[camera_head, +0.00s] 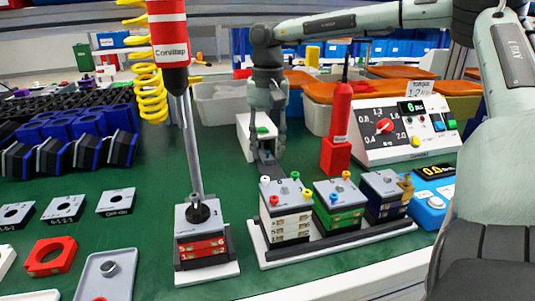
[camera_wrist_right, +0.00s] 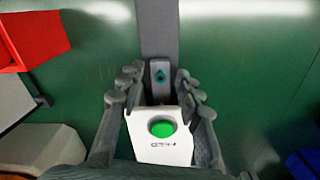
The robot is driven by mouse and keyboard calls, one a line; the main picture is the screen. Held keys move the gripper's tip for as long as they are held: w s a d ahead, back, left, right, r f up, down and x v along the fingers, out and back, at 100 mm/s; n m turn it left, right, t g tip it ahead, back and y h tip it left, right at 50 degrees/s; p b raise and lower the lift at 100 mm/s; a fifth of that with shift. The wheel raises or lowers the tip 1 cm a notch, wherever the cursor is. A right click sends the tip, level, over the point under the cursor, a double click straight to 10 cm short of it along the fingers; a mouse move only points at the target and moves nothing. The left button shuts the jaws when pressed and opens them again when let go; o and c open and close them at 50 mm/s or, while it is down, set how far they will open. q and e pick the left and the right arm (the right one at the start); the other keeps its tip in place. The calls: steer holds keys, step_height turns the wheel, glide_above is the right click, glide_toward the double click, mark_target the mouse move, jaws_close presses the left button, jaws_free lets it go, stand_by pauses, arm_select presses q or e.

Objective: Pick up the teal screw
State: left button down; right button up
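The teal screw (camera_wrist_right: 160,76) appears as a small teal ring on the grey end of a white dispenser (camera_wrist_right: 160,150) with a green button (camera_wrist_right: 162,128). In the head view, the dispenser (camera_head: 244,138) stands on the green table and the screw cannot be made out. My right gripper (camera_head: 267,132) points down over the dispenser. In the right wrist view its fingers (camera_wrist_right: 160,92) are apart, one on each side of the dispenser's front, close to the screw. Nothing is held. I cannot tell whether the fingers touch the dispenser. My left gripper is not in view.
Switch stacks with coloured screws (camera_head: 285,208) stand in front of my right gripper. A red holder (camera_head: 337,130) and torque panel (camera_head: 395,128) are to the right. A hanging screwdriver (camera_head: 188,140) stands over a red stack (camera_head: 202,247) at left. Bins are behind.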

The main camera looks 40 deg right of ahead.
jaws_close()
steer(key=shift+r, duration=0.2)
steer(key=shift+r, duration=0.25)
step_height(320, 180, up, 7)
steer(key=shift+f, duration=0.2)
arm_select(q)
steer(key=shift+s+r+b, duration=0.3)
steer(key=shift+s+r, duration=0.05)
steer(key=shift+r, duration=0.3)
arm_select(e)
steer(key=s+d, duration=0.4)
steer(key=d, duration=0.4)
steer(key=s+d, duration=0.4)
steer(key=d, duration=0.3)
steer(key=shift+s+d+f, duration=0.2)
steer(key=shift+s+d, duration=0.15)
steer(key=shift+d, duration=0.05)
